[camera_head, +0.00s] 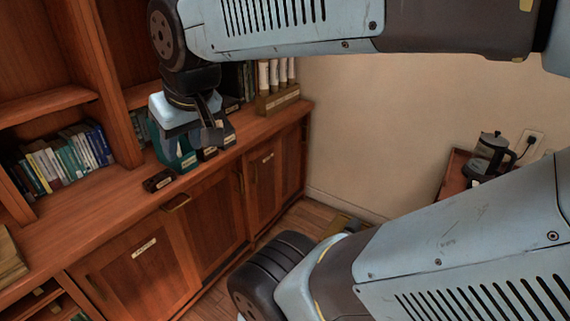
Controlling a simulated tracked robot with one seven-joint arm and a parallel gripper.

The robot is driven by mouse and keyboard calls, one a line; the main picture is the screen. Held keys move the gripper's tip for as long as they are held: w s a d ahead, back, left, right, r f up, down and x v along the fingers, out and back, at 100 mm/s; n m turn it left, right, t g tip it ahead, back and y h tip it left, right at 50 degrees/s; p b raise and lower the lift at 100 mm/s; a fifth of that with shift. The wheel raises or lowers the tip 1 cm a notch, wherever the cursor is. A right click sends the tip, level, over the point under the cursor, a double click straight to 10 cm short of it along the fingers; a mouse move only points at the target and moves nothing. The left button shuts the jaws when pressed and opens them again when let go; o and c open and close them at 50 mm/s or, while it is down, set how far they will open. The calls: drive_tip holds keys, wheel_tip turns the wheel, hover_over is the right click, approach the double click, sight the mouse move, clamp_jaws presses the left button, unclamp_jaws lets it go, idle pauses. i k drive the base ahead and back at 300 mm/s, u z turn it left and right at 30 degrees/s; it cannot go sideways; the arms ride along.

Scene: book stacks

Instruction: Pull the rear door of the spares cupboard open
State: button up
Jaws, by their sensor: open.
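A long wooden base unit with panelled cupboard doors runs along the left. A nearer door (150,272) bears a pale label, and a farther door (264,188) bears another. Both labels are too small to read, so I cannot tell which cupboard is the spares one. The doors in view look shut. A thin upright handle (240,181) shows beside the farther labelled door. My gripper (207,142) is open and points down above the counter, apart from the doors. My wrist hides part of the shelf behind it.
The counter (92,222) carries a small dark box (158,181), teal and dark file boxes near my gripper, and a wooden rack (278,101) of white binders. Books (65,158) fill a shelf at left. A coffee maker (491,152) stands at right. Floor (302,219) shows before the far doors.

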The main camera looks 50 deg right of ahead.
sight(291, 137)
drive_tip(key=z, duration=1.55)
drive_tip(key=k, duration=0.85)
drive_tip(key=i, duration=1.45)
drive_tip(key=z, duration=0.05)
